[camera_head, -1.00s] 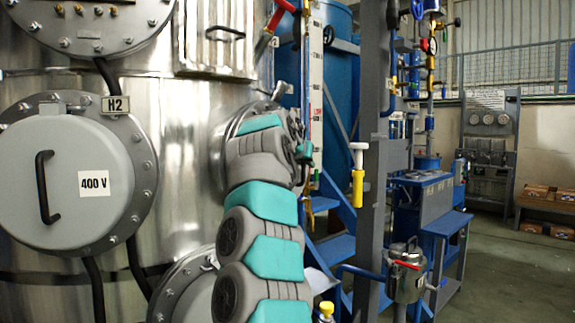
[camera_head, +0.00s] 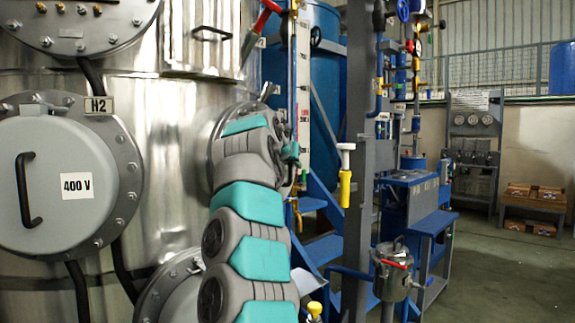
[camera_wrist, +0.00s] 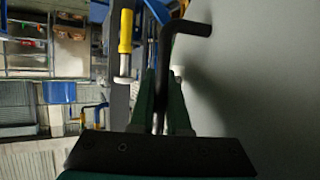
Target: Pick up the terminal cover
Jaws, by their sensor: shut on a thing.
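In the wrist view my gripper (camera_wrist: 163,78) has its two green fingers closed around a bent black handle (camera_wrist: 190,28). The handle stands in front of a large smooth grey surface, the terminal cover (camera_wrist: 255,75), which fills the right side. In the head view my grey and teal arm reaches up in front of a bolted round flange (camera_head: 217,128) on the steel vessel. The arm hides my gripper and the held cover there. I cannot tell whether the cover touches the flange. Another grey cover (camera_head: 45,210), marked 400 V, sits on the vessel at the left under an H2 plate.
The steel vessel (camera_head: 178,215) fills the left. A blue and grey frame with a yellow-handled valve (camera_head: 345,185) stands close right of my arm. A metal pot (camera_head: 392,270) hangs lower down. Open floor (camera_head: 490,275) lies at the right.

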